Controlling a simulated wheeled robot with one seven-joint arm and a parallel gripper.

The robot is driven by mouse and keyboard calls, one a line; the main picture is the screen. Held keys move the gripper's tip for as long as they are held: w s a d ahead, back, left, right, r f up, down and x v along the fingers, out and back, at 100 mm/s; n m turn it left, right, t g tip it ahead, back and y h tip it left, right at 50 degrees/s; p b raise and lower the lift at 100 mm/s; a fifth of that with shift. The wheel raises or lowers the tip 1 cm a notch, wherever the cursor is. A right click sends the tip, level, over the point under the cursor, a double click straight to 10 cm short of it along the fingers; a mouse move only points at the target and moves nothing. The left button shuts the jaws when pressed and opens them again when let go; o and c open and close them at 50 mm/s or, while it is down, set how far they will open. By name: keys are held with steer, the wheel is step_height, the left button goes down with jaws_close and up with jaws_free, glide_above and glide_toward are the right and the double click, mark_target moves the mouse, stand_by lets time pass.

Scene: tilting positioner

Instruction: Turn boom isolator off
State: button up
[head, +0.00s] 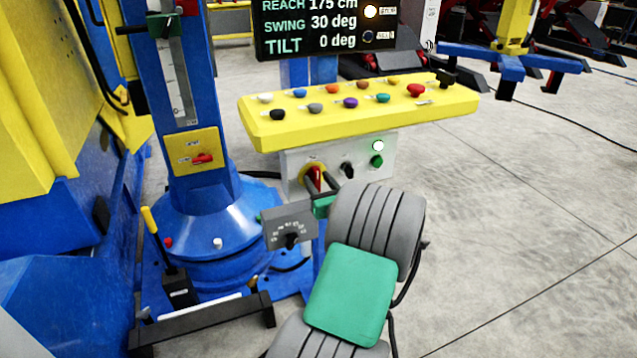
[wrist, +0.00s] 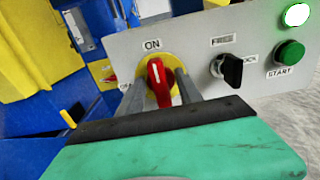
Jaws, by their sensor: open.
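A red rotary handle (wrist: 158,83) on a round yellow plate sits on the front of a grey control box (wrist: 125,48). The handle stands nearly upright, towards the label ON above it. A label at its left is mostly hidden by a finger. My gripper (wrist: 160,86) is open, with one grey finger on each side of the handle; I cannot tell if they touch it. In the head view the handle (head: 317,176) is partly covered by my gripper (head: 319,185). Another red handle (head: 203,159), lying about level, is on a yellow plate on the blue column.
Right of the handle are a black selector (wrist: 231,69) and a green START button (wrist: 289,54) below a lit white lamp (wrist: 296,15). A yellow panel (head: 290,133) with several coloured knobs overhangs the box. A display (head: 312,27) reads swing 30, tilt 0. Open floor lies at right.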

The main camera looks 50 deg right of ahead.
jaws_close()
stand_by(0.3)
steer(key=shift+n, duration=0.4)
steer(key=n, duration=0.3)
steer(key=shift+w+a+n, duration=0.1)
steer(key=shift+a+n, duration=0.05)
steer(key=shift+n, duration=0.15)
steer(key=n, duration=0.2)
steer(key=n+b, duration=0.1)
steer(key=n, duration=0.1)
steer(key=shift+a+f+n, duration=0.1)
steer(key=shift+f+n, duration=0.1)
steer(key=shift+n, duration=0.1)
steer(key=n+b, duration=0.2)
steer(key=n, duration=0.1)
steer(key=n+b, duration=0.1)
steer(key=n, duration=0.1)
steer(key=shift+w+a+f, duration=0.1)
steer(key=shift+f, duration=0.15)
steer(key=shift+n+b, duration=1.05)
steer(key=shift+n, duration=0.95)
